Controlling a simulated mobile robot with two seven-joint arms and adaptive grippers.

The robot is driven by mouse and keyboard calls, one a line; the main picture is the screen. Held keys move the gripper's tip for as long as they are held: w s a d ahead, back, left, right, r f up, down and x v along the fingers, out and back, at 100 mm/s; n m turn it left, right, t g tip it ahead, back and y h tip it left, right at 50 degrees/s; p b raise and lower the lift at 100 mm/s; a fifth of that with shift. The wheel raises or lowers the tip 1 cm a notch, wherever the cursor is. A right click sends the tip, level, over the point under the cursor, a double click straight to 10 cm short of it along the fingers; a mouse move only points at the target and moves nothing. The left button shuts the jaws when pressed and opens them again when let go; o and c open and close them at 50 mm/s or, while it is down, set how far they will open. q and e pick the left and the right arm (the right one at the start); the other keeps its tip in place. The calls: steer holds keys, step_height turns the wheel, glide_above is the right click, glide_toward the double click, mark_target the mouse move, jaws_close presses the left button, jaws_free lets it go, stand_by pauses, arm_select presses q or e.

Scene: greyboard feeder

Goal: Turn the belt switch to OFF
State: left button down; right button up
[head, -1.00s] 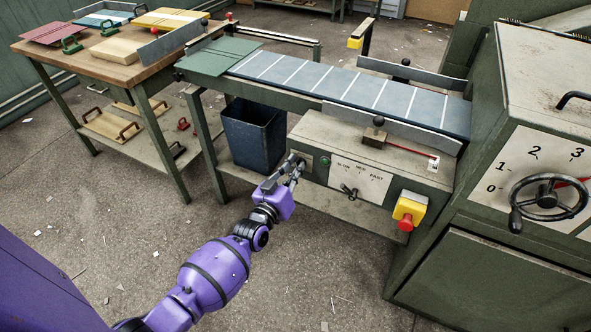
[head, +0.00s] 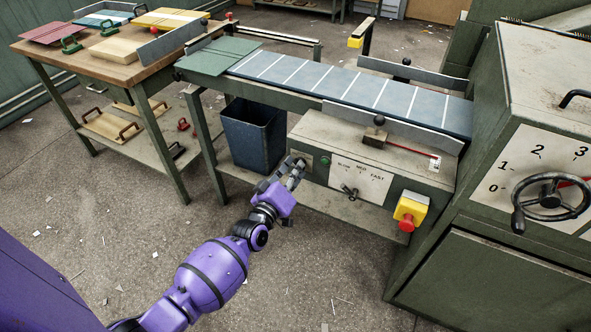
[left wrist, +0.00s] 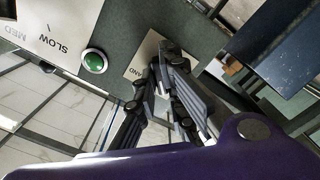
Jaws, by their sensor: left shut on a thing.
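The belt switch sits at the left end of the control panel (head: 312,178) under the belt (head: 340,85). The switch knob is hidden by my left gripper (head: 297,166). In the left wrist view the gripper's fingers (left wrist: 168,72) are closed together at a small pale label plate (left wrist: 143,60), shut on the knob. Part of the plate's lettering, "AND", shows beside the fingers. The switch's pointing direction cannot be seen. My right gripper is not in view.
A green button (head: 325,160) is just right of the switch, also in the left wrist view (left wrist: 94,62). Further right are the SLOW/MED/FAST dial (head: 349,191) and a yellow box with a red stop button (head: 406,224). A blue bin (head: 253,137) stands behind left.

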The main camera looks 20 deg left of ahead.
arm_select(q)
steer(key=shift+r, duration=0.15)
steer(key=c, duration=1.8)
jaws_free()
steer(key=shift+c, duration=0.2)
steer(key=s, duration=1.2)
steer(key=shift+a, duration=0.2)
